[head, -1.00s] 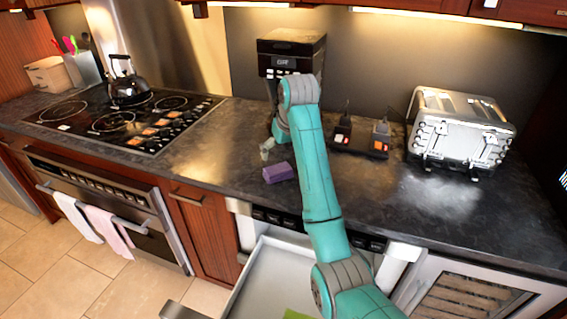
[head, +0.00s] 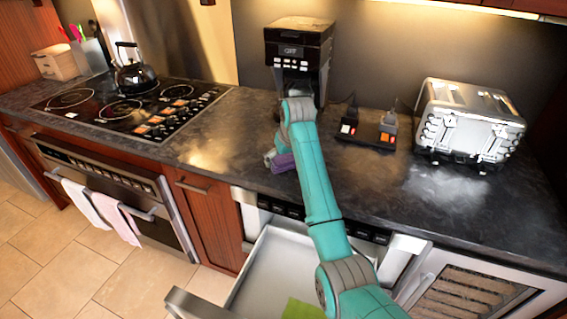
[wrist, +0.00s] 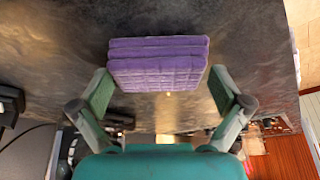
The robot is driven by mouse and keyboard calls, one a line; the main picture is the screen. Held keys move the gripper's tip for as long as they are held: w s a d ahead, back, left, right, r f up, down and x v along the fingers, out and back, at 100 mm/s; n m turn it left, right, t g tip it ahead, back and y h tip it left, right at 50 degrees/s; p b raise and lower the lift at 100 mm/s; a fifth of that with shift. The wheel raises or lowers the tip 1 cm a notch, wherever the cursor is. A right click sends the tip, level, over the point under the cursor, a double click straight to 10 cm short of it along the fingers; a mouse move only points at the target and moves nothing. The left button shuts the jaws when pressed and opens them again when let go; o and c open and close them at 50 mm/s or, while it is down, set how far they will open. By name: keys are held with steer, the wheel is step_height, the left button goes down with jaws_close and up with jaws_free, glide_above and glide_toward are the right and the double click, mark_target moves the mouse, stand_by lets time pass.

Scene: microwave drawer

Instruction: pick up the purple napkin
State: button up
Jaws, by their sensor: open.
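The purple napkin (head: 284,162) is a folded, layered block on the dark counter, left of my arm in the head view. In the wrist view the purple napkin (wrist: 158,63) lies between the fingertips of my gripper (wrist: 160,92). The fingers are apart, with a small gap visible on each side of the napkin. In the head view my gripper (head: 272,157) is down at the napkin, partly hidden by my arm and the napkin.
A coffee machine (head: 300,52) stands behind, a socket block (head: 366,137) and a silver toaster (head: 468,122) to the right. The stove (head: 135,108) with a kettle (head: 134,75) is left. An open drawer (head: 262,272) below the counter holds something green (head: 302,310).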

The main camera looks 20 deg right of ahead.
mark_target(283, 159)
steer(key=shift+f, duration=0.1)
steer(key=c, duration=0.8)
step_height(283, 159, up, 10)
steer(key=shift+r, duration=0.1)
steer(key=o, duration=0.6)
steer(key=shift+c, duration=0.2)
steer(key=c, duration=0.4)
steer(key=shift+c, duration=0.2)
